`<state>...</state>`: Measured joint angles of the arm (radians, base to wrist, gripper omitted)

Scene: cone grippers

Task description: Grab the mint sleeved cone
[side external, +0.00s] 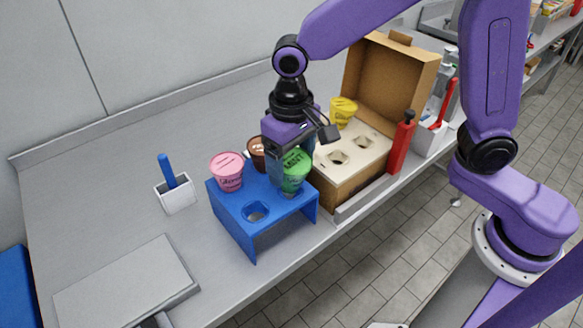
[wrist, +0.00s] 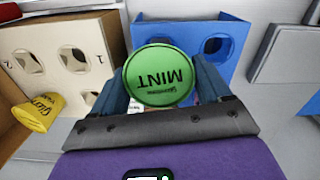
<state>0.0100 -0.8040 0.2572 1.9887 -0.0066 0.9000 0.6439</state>
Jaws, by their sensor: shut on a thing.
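The mint sleeved cone has a green lid reading "MINT" (side external: 297,163); the lid also shows in the wrist view (wrist: 160,75). My gripper (side external: 284,178) is shut on the cone, with one finger on each side of it, as the wrist view shows (wrist: 162,88). The cone is upright at the right side of the blue stand (side external: 233,208). Its lower part is mostly hidden, so I cannot tell whether it is clear of its hole. A pink cone (side external: 228,168) and a brown cone (side external: 255,150) stand at the left and back of the stand.
An open cardboard box (side external: 347,186) with a holed cream insert stands right of the stand. A yellow cone (side external: 343,108) is at its back. A white holder (side external: 178,196) is at left.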

